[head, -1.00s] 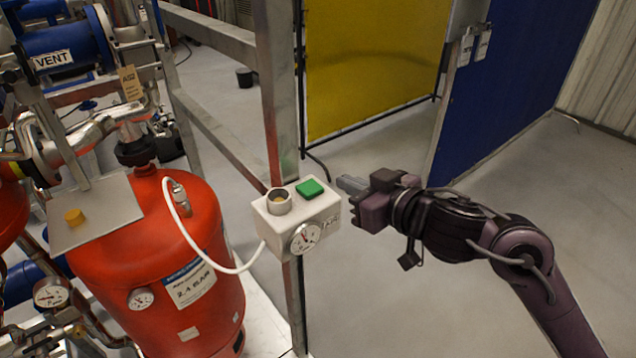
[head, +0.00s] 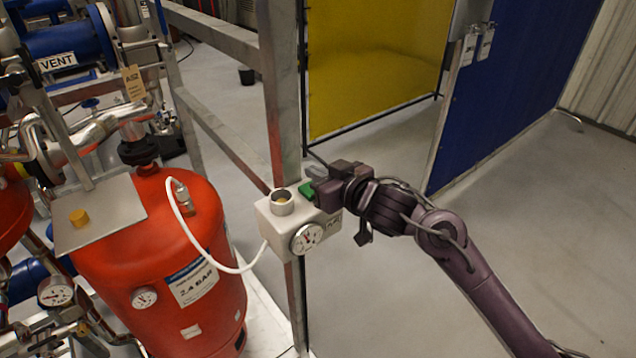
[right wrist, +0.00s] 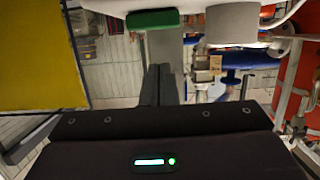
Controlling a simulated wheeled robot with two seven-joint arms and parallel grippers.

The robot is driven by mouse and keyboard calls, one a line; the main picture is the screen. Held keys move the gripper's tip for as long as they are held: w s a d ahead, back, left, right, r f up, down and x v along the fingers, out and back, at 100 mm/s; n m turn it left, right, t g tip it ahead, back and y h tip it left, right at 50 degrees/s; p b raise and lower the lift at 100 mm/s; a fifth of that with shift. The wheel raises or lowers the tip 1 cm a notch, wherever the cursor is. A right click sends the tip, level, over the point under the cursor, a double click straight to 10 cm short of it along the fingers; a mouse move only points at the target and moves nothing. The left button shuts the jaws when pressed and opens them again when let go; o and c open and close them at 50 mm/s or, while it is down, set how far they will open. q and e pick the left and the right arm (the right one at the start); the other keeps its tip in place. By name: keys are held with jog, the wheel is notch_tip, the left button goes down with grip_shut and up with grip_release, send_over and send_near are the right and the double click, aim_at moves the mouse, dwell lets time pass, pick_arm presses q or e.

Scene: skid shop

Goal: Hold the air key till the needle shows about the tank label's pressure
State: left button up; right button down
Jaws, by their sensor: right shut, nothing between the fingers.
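A white control box (head: 274,222) on a metal post carries a green key (head: 305,189), a round collar and a dial gauge (head: 308,238). The dial's needle is too small to read surely. A hose joins the box to the red tank (head: 130,250), whose label (head: 193,284) reads 2.4 BAR. My right gripper (head: 314,172) is shut and empty, with its fingers close above or behind the key and partly covering it. In the right wrist view, the shut fingers (right wrist: 160,84) appear apart from the green key (right wrist: 152,19). My left gripper is not in view.
The metal frame post (head: 279,90) stands right behind the box. Yellow (head: 370,70) and blue panels stand behind. The floor at right is clear.

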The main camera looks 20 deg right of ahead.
jog(key=shift+s+d+f, duration=0.1)
jog(key=shift+s+f, duration=0.1)
jog(key=shift+f, duration=1.25)
jog(key=shift+f, duration=0.15)
